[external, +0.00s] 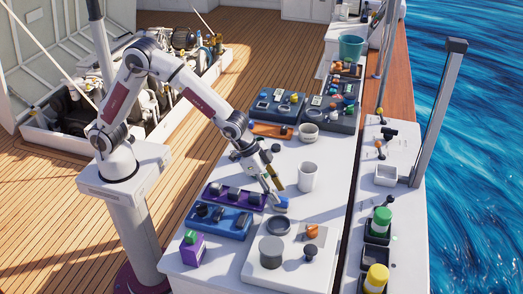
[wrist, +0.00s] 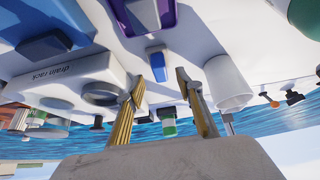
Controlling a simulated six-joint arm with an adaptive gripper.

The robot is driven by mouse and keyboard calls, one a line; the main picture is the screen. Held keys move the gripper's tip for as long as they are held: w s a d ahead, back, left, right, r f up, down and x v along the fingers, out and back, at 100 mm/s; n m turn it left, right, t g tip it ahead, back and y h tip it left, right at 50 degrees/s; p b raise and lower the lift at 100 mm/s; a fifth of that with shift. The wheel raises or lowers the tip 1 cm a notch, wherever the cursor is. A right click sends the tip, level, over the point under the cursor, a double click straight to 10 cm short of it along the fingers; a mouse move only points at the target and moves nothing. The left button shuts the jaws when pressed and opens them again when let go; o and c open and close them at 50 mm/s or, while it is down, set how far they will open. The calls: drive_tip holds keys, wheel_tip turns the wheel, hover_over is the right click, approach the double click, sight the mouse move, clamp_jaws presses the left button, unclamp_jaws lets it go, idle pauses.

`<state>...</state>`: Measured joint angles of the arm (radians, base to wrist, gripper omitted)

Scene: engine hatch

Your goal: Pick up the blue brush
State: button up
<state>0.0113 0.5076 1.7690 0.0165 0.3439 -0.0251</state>
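The blue brush (external: 282,203), a small blue block with a paler part, lies on the white worktop just in front of my gripper's fingertips. In the wrist view the blue brush (wrist: 156,62) shows between and a little beyond the two fingertips. My gripper (wrist: 160,84) is open with nothing between its yellowish fingers. In the external view my gripper (external: 274,190) points down close to the brush. I cannot tell whether a finger touches it.
A white drain rack (external: 258,283) with round items stands nearby. Blue (external: 233,231) and purple (external: 214,187) trays lie to the left. A white cup (external: 308,177) stands to the right of my gripper. Dark bins (external: 277,105) are farther back.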

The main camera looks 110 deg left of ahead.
sight(282, 198)
drive_tip(key=shift+x, duration=2.1)
clamp_jaws()
